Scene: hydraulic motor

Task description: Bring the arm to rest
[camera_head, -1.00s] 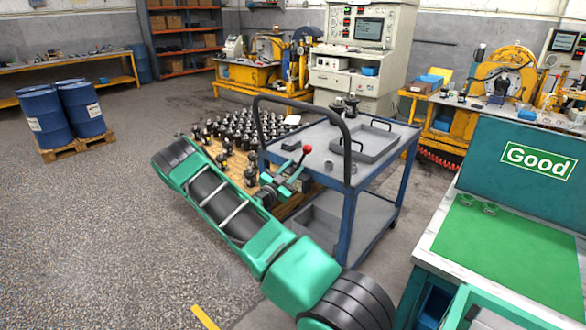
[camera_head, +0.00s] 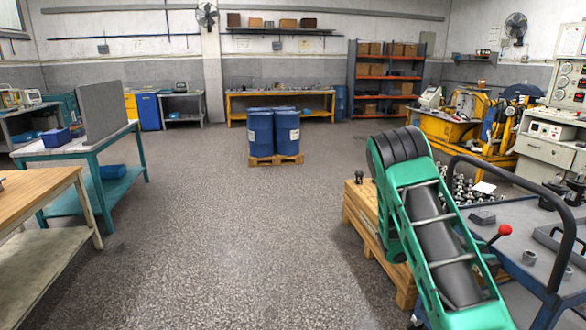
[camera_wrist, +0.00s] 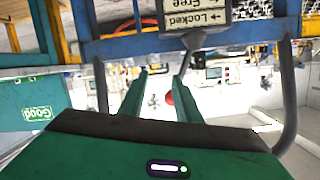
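My green arm (camera_head: 445,245) is folded upright at the right of the head view, in front of the blue cart (camera_head: 525,212). My gripper (camera_wrist: 160,80) shows in the wrist view with its two green fingers apart and nothing gripped between them. The cart's lever has a red knob (camera_head: 505,230), seen just right of my arm. In the wrist view the red knob (camera_wrist: 171,97) appears close to the right finger; whether they touch I cannot tell.
The cart's dark push handle (camera_head: 560,200) rises close to my arm. A wooden pallet (camera_head: 365,215) with several metal parts stands behind it. Blue barrels (camera_head: 273,132) stand on a pallet further back. Tables (camera_head: 75,150) are at the left. The middle floor is clear.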

